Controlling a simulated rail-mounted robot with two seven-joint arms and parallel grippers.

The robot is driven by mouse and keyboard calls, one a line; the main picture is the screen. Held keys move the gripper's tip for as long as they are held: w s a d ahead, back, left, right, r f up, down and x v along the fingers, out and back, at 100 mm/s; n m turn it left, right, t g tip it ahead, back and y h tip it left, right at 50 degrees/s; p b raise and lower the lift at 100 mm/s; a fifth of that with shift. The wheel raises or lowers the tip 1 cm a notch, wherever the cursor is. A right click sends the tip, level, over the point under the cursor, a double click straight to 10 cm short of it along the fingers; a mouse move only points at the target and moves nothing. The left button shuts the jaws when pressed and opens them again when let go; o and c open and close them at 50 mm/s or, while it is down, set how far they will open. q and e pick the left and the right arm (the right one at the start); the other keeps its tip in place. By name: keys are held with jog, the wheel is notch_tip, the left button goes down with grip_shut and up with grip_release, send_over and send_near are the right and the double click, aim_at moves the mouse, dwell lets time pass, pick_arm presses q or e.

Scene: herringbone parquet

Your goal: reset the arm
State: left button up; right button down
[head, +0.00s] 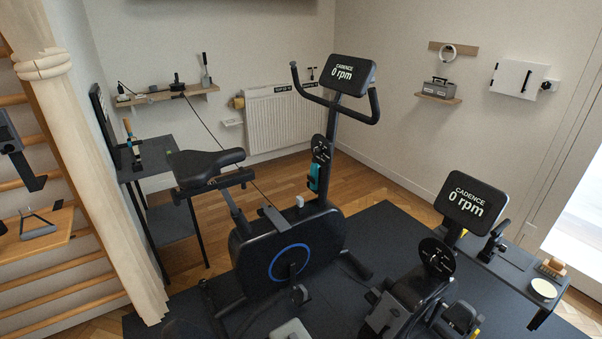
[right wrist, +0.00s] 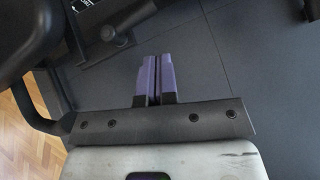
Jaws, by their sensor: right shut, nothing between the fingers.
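My right gripper (right wrist: 158,78) shows in the right wrist view, its two purple fingers together with nothing between them. It points over the dark mat (right wrist: 205,60), with black bike parts beyond its tips and at the left. A pale block at the bottom edge of the head view may be part of my right arm, but I cannot tell for sure. The fingers of my right gripper cannot be made out there. My left gripper is not in view.
A large exercise bike (head: 290,240) stands in the middle, with a second cadence display (head: 470,203) at the right. A side table (head: 520,272) stands at the right and a narrow black stand (head: 180,228) at the left. Wooden wall bars line the left. Some parquet (head: 375,185) is clear behind.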

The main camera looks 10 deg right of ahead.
jog(key=d+r+m+g+h, duration=0.1)
jog(key=d+r+m+h, duration=0.15)
jog(key=m, duration=0.55)
jog(key=d+r+m+h, duration=0.15)
jog(key=m+h, duration=0.25)
jog(key=m, duration=0.4)
jog(key=s+a+r+m+g+y+p, duration=0.1)
jog(key=s+a+r+m+p, duration=0.1)
jog(key=a+r+m, duration=0.65)
jog(key=s+a+r+m+g+y+p, duration=0.1)
jog(key=a+r+m+g+p, duration=0.1)
jog(key=a+r+m, duration=0.65)
jog(key=s+a+r+m+g+y+p, duration=0.1)
jog(key=s+a+r+y+p, duration=0.1)
jog(key=s+a+r+p, duration=0.35)
jog(key=s+a+r+m+y+p, duration=0.1)
jog(key=s+a+r+p, duration=0.25)
jog(key=s+r, duration=0.4)
pick_arm(q)
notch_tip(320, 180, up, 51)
jog(key=p, duration=3.8)
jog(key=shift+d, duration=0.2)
pick_arm(e)
notch_tip(320, 180, up, 37)
jog(key=shift+s+d+f, duration=0.15)
jog(key=shift+s+d, duration=0.2)
jog(key=shift+d, duration=0.05)
